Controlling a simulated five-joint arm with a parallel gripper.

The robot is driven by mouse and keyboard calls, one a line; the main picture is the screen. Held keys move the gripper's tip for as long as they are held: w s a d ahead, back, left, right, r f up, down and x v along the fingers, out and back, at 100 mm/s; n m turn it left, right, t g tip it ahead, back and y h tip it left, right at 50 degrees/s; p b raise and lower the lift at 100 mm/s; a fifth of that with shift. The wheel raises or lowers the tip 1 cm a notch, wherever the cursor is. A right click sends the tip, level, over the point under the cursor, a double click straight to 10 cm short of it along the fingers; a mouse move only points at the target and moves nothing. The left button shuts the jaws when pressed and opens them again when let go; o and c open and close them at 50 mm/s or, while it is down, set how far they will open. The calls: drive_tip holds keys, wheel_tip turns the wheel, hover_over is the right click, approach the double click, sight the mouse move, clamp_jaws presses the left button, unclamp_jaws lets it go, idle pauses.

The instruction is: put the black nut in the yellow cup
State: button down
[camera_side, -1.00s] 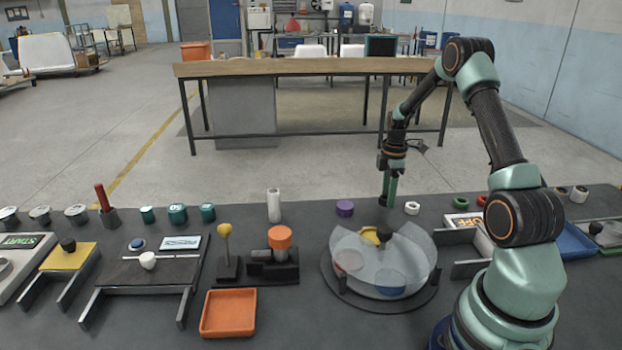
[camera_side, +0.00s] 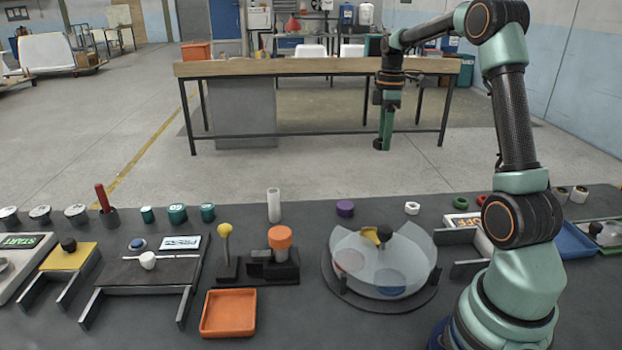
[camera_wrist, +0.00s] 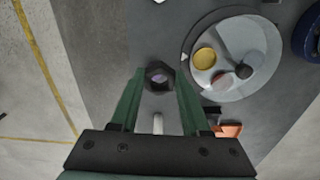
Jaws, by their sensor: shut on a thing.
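My gripper (camera_side: 382,144) is high above the far edge of the bench. It is shut on the black nut (camera_wrist: 159,76), which sits between the fingertips in the wrist view. In the side view the nut is a small dark shape at the fingertips. The yellow cup (camera_side: 371,235) is at the far side of a round turntable (camera_side: 335,285), beside a black knob. In the wrist view the yellow cup (camera_wrist: 205,58) lies to the right of the nut and slightly higher in the picture, apart from it.
A translucent wall (camera_side: 350,262) stands around much of the turntable, with red and blue cups behind it. A purple nut (camera_side: 345,208) and a white nut (camera_side: 412,208) lie at the far edge. A white cylinder (camera_side: 273,205) and an orange-topped post (camera_side: 280,238) stand left.

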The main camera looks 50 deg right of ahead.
drive_tip(key=w+a+r+m, duration=0.1)
drive_tip(key=w+a+m, duration=0.2)
drive_tip(key=a, duration=1.1)
drive_tip(key=n, duration=0.4)
hover_over(306, 297)
drive_tip(key=f, duration=0.2)
wheel_tip(306, 297, down, 19)
drive_tip(key=shift+f, duration=0.15)
drive_tip(key=shift+f, duration=0.15)
drive_tip(key=c, duration=0.7)
unclamp_jaws()
drive_tip(key=shift+o, duration=0.2)
